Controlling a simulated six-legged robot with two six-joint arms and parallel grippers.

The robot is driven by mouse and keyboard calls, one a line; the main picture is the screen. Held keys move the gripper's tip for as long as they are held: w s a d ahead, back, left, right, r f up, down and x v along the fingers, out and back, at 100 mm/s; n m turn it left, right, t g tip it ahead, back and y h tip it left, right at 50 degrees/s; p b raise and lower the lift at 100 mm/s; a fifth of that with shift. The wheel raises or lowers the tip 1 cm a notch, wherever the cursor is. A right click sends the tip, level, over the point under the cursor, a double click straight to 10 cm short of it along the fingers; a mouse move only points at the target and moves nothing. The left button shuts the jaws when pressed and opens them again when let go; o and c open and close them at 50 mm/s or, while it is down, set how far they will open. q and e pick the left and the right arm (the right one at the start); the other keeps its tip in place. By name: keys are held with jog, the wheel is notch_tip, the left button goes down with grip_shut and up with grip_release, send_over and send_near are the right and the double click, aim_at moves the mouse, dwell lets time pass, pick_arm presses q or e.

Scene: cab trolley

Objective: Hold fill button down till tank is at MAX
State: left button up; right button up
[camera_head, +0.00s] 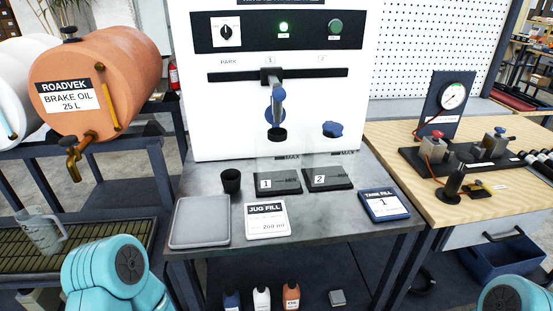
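The white filling machine (350,100) stands at the back of the grey table. Its black panel has a dark knob (226,35), a lit green lamp (283,27) and a dark green round button (335,28); their labels are too small to read. A clear tank (276,170) on black base 1 stands under the spout (276,110), which sits at mark 1 on the rail. A second clear tank (328,165) stands on base 2. Both carry MAX marks. I cannot make out any liquid level. Only teal links of my arms show at the bottom corners; neither gripper is in view.
A grey tray (200,222), black cup (231,181), JUG FILL card (266,220) and TANK FILL card (385,205) lie on the table. An orange brake oil drum (120,80) and clear jug (42,232) are left. A gauge rig (452,97) is right.

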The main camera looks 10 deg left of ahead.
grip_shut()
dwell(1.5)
